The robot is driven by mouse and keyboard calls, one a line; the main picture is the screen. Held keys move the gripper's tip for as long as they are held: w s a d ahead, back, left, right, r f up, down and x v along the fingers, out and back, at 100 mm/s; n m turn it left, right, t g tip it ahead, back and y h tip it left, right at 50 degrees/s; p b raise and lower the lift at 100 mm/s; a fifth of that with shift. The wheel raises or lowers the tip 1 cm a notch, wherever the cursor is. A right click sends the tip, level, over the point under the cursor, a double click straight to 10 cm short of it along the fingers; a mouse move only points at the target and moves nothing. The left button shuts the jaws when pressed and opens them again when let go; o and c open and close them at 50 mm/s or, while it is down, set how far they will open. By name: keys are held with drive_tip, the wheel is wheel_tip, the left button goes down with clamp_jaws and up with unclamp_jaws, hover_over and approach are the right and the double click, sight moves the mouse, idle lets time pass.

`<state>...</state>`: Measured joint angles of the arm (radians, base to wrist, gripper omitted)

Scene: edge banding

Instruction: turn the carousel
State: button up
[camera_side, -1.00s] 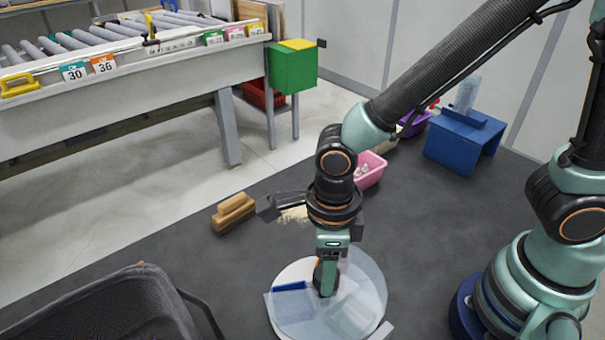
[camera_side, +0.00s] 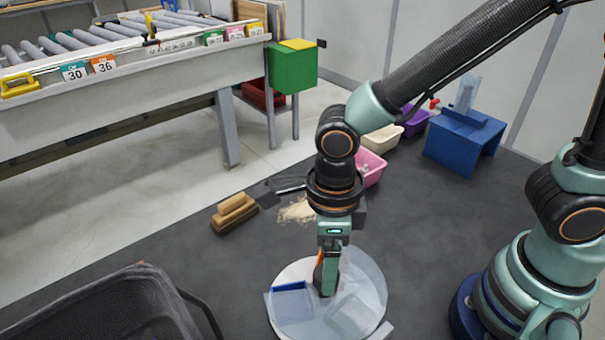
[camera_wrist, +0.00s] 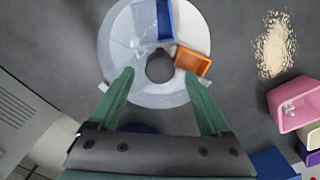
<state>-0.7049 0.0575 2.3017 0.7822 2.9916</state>
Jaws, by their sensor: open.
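The carousel (camera_side: 291,331) is a round pale disc on the dark mat, with clear, blue and orange parts on it. It also shows in the wrist view (camera_wrist: 118,42), with a dark round hub (camera_wrist: 160,67) at its middle. A blue bin (camera_wrist: 164,18) and an orange bin (camera_wrist: 192,62) sit beside the hub. My gripper (camera_side: 326,284) points down over the disc near its middle. In the wrist view my gripper (camera_wrist: 158,88) is open, its two green fingers apart on either side of the hub. I cannot tell whether the fingers touch anything.
A brown brush (camera_side: 234,213) and a pile of pale shavings (camera_side: 297,210) lie behind the carousel. Pink (camera_side: 372,168), cream (camera_side: 382,137) and purple (camera_side: 414,121) bins and a blue stand (camera_side: 463,143) are further back. A black bin (camera_side: 110,308) stands front left.

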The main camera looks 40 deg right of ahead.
wheel_tip(320, 180, up, 10)
idle(0.3)
drive_tip(key=shift+c, duration=0.3)
